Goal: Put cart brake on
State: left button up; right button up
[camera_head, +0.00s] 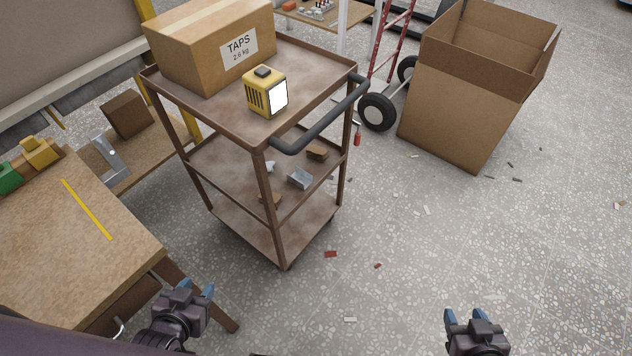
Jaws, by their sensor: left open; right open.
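The cart (262,150) is a brown, rusty-looking three-shelf trolley standing upright left of centre. A dark handle (322,118) runs along the right side of its top shelf. I cannot make out a brake on it for certain. A small red piece (357,138) shows just right of the cart, below the handle; I cannot tell whether it belongs to the cart. My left gripper (187,288) is open and empty at the bottom left, in front of the cart and beside the wooden table. My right gripper (465,316) is open and empty at the bottom right, over bare floor.
A TAPS box (185,50) and a yellow device (264,92) stand on the cart's top shelf. A wooden table (60,240) is at the left. A large open carton (462,105) and a red hand truck (390,50) stand behind right. The speckled floor between has small debris.

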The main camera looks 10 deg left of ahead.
aim_at(357, 133)
jog(key=i+l+u, duration=0.7)
jog(key=k, duration=0.1)
